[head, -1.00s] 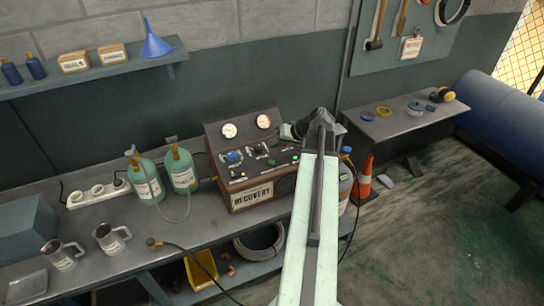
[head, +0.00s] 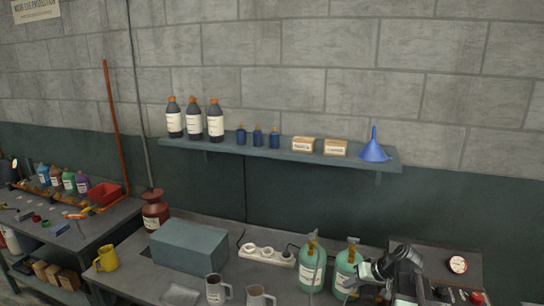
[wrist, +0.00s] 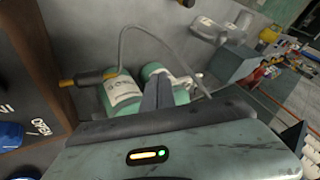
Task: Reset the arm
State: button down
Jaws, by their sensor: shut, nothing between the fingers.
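My gripper (head: 366,272) shows at the lower right of the head view, in front of the right one of two green refrigerant cylinders (head: 312,270). In the wrist view its dark fingers (wrist: 157,88) are together with nothing between them, and the green cylinders (wrist: 122,92) show behind them. I cannot tell whether it touches a cylinder. The recovery machine (head: 457,265) is partly hidden by my arm in the head view. Its wooden side and panel (wrist: 35,75) fill the left of the wrist view, close by.
A wall shelf (head: 290,152) above the bench holds black bottles, small blue bottles, boxes and a blue funnel (head: 374,150). On the bench stand a grey box (head: 190,247), a power strip (head: 267,255) and two metal jugs (head: 216,290). A second bench stands at the left.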

jog(key=s+a+f+n+g+h+b, duration=0.1)
jog(key=s+a+f+g, duration=0.15)
jog(key=a, duration=0.75)
jog(key=s+a+f+n+g+h, duration=0.1)
jog(key=s+a+f+n+g, duration=0.2)
jog(key=a, duration=0.7)
jog(key=s+d+f+m+h, duration=0.1)
jog(key=s+d+m+h, duration=0.2)
jog(key=s+d+m, duration=0.1)
jog(key=shift+s+d, duration=0.5)
jog(key=shift+d, duration=0.15)
jog(key=shift+s, duration=0.1)
